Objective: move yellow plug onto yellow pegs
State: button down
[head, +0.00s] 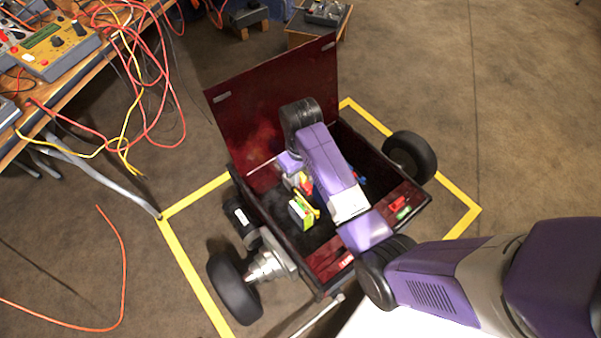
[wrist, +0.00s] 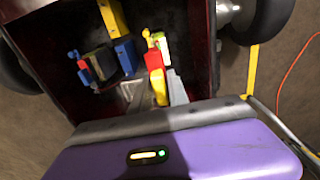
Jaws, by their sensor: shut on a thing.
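My gripper (wrist: 157,100) is inside the open dark red wheeled box. In the head view this green and yellow block (head: 301,212) sits on the box floor, close to the gripper. A larger yellow piece (wrist: 112,16) with a blue part stands further off. In the head view my arm hides much of the gripper.
The box's lid (head: 275,110) stands open at the back and its walls (wrist: 203,50) close in around the gripper. A dark block (wrist: 102,64) with red and blue parts stands beside the plug. Wheels flank the box. A bench with cables (head: 130,60) is at upper left.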

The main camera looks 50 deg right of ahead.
notch_tip(320, 180, down, 9)
jog(key=b, duration=0.3)
dwell(0.7)
jog(key=shift+s+d+r, duration=0.1)
jog(key=shift+s, duration=0.05)
jog(key=shift+s+d+f+p, duration=0.5)
jog(key=shift+s+d+p, duration=0.65)
jog(key=shift+s, duration=1.1)
jog(key=shift+s+d+f+p, duration=0.55)
jog(key=shift+s+d+p, duration=0.6)
jog(key=shift+s, duration=1.1)
jog(key=shift+s+d+f+p, duration=0.65)
jog(key=shift+s+d, duration=0.85)
jog(key=shift+s, duration=0.75)
jog(key=shift+f+b, duration=0.85)
jog(key=shift+f, duration=0.6)
jog(key=c, duration=1.2)
grip_release()
